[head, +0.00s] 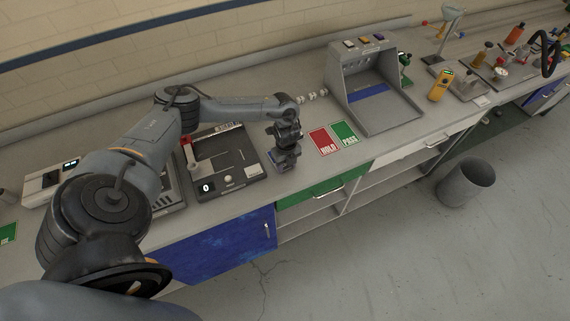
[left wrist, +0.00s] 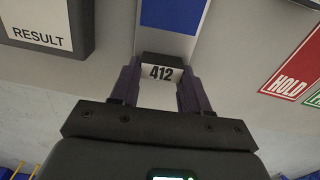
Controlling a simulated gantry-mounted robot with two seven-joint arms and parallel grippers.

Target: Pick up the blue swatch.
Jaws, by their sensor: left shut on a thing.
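The blue swatch (left wrist: 173,14) shows at the top of the left wrist view, on a pale card with a dark block and a white label reading 412 at its near end. My left gripper (left wrist: 158,82) is shut on this labelled end, one finger on each side. In the head view the left gripper (head: 285,162) points down low over the bench front, right of the dark test device. A little of the blue swatch (head: 272,155) shows beside it; the rest is hidden. I cannot tell whether the swatch touches the bench. My right gripper is not in view.
The dark test device (head: 235,185) with a display stands just left of the gripper. A red HOLD card (head: 324,146) and green PASS card (head: 345,136) lie to its right. A grey booth (head: 378,112) with a blue strip stands behind them. The bench's front edge is close.

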